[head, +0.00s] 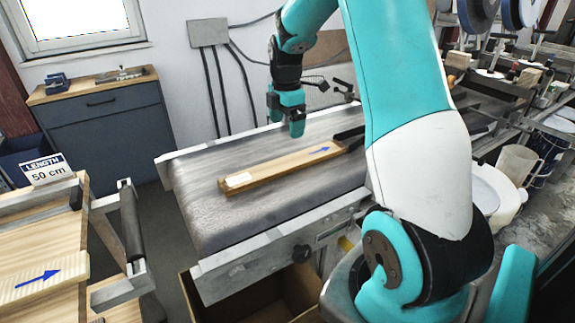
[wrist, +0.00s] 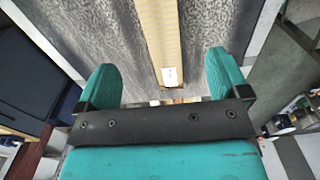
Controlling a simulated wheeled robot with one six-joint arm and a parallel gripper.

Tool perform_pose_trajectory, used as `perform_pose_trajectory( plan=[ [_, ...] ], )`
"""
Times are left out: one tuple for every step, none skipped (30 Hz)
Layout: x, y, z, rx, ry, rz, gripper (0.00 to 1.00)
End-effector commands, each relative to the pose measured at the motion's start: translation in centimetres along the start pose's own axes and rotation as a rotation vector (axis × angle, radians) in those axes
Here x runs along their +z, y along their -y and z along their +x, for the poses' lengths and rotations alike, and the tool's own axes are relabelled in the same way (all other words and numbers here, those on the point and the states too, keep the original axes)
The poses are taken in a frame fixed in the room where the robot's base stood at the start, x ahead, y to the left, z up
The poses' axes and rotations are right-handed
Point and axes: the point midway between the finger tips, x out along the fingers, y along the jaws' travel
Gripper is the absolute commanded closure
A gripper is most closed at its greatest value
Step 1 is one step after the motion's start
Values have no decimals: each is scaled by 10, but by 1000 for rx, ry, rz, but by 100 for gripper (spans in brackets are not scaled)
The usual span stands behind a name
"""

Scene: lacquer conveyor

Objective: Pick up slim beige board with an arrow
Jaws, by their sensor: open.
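A slim beige wooden board (head: 280,170) lies flat on the conveyor belt, with a blue arrow towards its right end and a white label at its left end. In the wrist view the board (wrist: 160,35) runs up from between the fingertips, its white label nearest me. My gripper (head: 287,124) is open and empty, fingers pointing down above the belt. It is apart from the board. In the wrist view my two teal fingers (wrist: 160,75) stand wide to either side of the board's line. A paler ribbed strip (head: 42,279) with a blue arrow lies at lower left.
The grey conveyor belt (head: 205,205) is bare around the board's left end. A black bar (head: 348,133) touches or nearly touches its right end. A "LENGTH 50 cm" sign (head: 48,170) stands on the left table. A cardboard box (head: 255,295) is below the conveyor; a cluttered bench is at right.

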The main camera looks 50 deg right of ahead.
Motion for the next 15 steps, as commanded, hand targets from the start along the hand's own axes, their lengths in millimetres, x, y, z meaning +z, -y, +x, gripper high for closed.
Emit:
perform_pose_trajectory(
  plan=[
    [-1, 1, 11, -6, -2, 0, 6],
    [-1, 1, 18, -7, -2, -1, 6],
    [-1, 1, 27, -6, -1, -1, 6],
    [-1, 1, 34, -5, -2, -1, 6],
    [-1, 1, 40, -6, -2, -1, 6],
    [-1, 1, 48, -5, -2, -1, 6],
    [-1, 1, 53, -5, -2, -1, 6],
    [-1, 0, 57, -3, -1, -1, 6],
    [-1, 0, 62, -3, -1, -1, 6],
    [-1, 0, 65, -2, -1, -1, 6],
    [-1, 0, 68, -1, -1, -1, 6],
    [-1, 0, 70, -1, -1, -1, 6],
    [-1, 0, 71, -1, -1, 0, 6],
    [-1, 0, 73, -1, -1, 0, 6],
    [0, 0, 76, -1, -1, 0, 6]
  ],
)
